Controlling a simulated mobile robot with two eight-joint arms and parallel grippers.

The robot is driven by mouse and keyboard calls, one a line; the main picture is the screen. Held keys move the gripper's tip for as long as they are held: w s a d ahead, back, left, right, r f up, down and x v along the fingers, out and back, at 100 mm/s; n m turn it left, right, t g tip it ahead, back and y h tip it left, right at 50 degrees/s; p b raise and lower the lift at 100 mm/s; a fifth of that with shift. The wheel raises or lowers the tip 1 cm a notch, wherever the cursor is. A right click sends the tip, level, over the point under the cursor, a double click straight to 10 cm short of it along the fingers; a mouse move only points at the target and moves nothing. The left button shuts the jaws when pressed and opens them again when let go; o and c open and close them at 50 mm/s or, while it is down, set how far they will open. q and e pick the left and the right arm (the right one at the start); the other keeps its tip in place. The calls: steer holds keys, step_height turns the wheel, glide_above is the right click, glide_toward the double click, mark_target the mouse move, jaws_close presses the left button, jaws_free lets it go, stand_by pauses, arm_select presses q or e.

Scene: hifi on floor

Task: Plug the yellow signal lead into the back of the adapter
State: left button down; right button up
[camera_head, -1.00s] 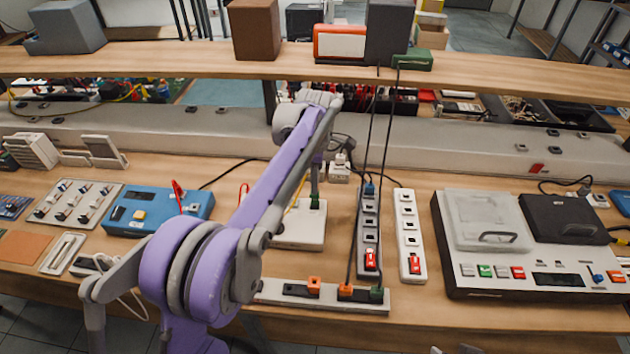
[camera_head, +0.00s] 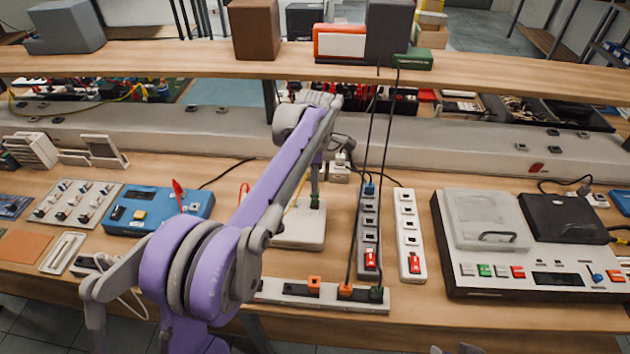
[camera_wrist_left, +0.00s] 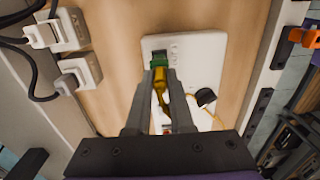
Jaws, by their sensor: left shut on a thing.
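My left gripper (camera_wrist_left: 160,76) is shut on the yellow plug (camera_wrist_left: 161,86) of the signal lead, above the white box. The plug's front end meets a green block (camera_wrist_left: 159,60), apparently the adapter, at the box's edge. I cannot tell whether the plug is seated in it or only against it. The yellow cable (camera_wrist_left: 208,115) runs off to the right over the white box (camera_wrist_left: 207,50).
Two power strips (camera_head: 407,210) with red switches stand right of the white box. A long strip (camera_head: 325,300) with orange and green plugs lies in front. Black cables (camera_head: 362,180) hang down from the shelf (camera_head: 480,80). A blue box (camera_head: 150,212) stands at left.

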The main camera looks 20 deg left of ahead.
stand_by(0.3)
arm_select(q)
steer(key=c, duration=0.7)
jaws_free()
step_height(320, 180, up, 16)
steer(key=p, duration=0.4)
steer(key=shift+w+f, duration=0.15)
steer(key=shift+w, duration=0.15)
arm_select(e)
step_height(320, 180, up, 6)
steer(key=w, duration=0.2)
steer(key=shift+f, duration=0.15)
arm_select(q)
steer(key=shift+s, duration=0.1)
